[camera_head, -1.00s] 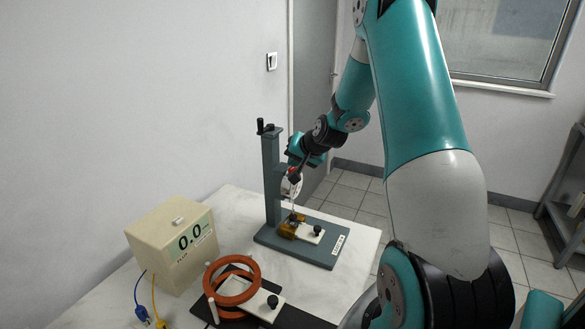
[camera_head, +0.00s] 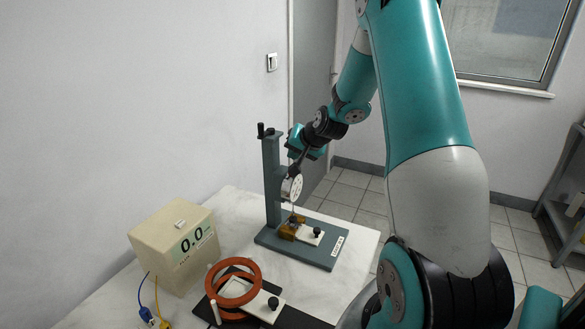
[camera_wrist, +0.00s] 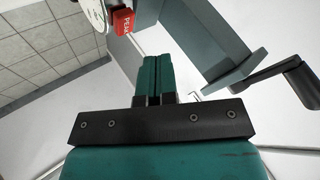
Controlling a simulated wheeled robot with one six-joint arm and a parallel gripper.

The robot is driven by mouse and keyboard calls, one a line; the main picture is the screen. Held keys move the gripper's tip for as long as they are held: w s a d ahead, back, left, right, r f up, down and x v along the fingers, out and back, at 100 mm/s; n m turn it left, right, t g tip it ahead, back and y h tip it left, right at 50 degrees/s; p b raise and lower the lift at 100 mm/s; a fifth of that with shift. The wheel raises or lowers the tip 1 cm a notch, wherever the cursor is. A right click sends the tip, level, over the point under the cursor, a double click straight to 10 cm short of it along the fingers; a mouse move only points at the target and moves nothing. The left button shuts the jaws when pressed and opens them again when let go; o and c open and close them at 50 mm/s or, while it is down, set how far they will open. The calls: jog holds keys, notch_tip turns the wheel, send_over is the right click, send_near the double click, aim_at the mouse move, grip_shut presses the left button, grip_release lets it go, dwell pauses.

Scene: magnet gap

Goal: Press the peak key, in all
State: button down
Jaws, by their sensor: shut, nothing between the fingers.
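The red peak key (camera_wrist: 123,21), with part of its white lettering showing, is at the top of the wrist view, beside a white round dial (camera_wrist: 95,12) cut off by the frame edge. My gripper (camera_wrist: 154,58) is shut and empty, its fingertips below and right of the key in that view, apart from it. In the head view the dial (camera_head: 296,188) hangs on the grey-green stand (camera_head: 272,180). My gripper (camera_head: 298,168) is just above the dial there. The key cannot be made out in the head view.
The stand's crank (camera_wrist: 296,82) and column (camera_wrist: 208,45) are close on the right in the wrist view. A cream meter box (camera_head: 172,245) reading 0.0 and orange coils (camera_head: 258,275) are on the white table (camera_head: 235,205). A brass-coloured block (camera_head: 290,228) sits under the dial.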

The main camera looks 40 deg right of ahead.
jog(key=shift+r+p, duration=0.8)
jog(key=shift+r, duration=0.75)
